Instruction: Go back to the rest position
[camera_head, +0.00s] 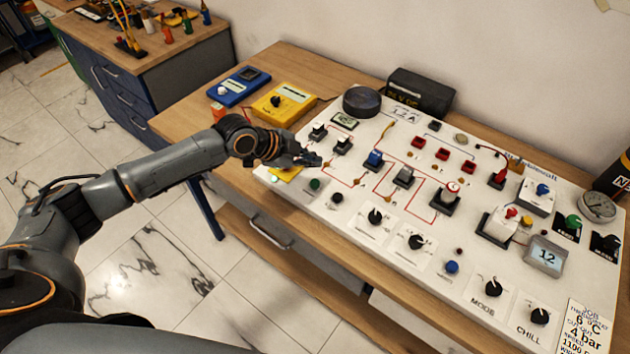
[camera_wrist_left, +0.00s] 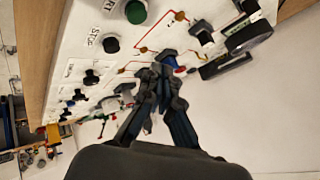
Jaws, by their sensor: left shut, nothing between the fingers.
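My left gripper (camera_head: 312,160) is at the left end of the white gauge rig panel (camera_head: 345,238), just above its surface. In the left wrist view its two fingers (camera_wrist_left: 163,75) are together, with nothing held between them. Black toggle switches (camera_head: 342,146) stand just beyond the fingertips. A yellow patch (camera_head: 287,174) on the panel lies under the gripper and is partly hidden by it. A green button (camera_head: 315,184) lies close in front of the gripper, and it also shows in the left wrist view (camera_wrist_left: 136,12). My right gripper is not in view.
A blue meter (camera_head: 239,86) and a yellow meter (camera_head: 284,102) lie on the wooden table (camera_head: 185,108) behind the arm. A black box (camera_head: 421,92) stands at the back. A tool cabinet (camera_head: 150,75) stands at the far left.

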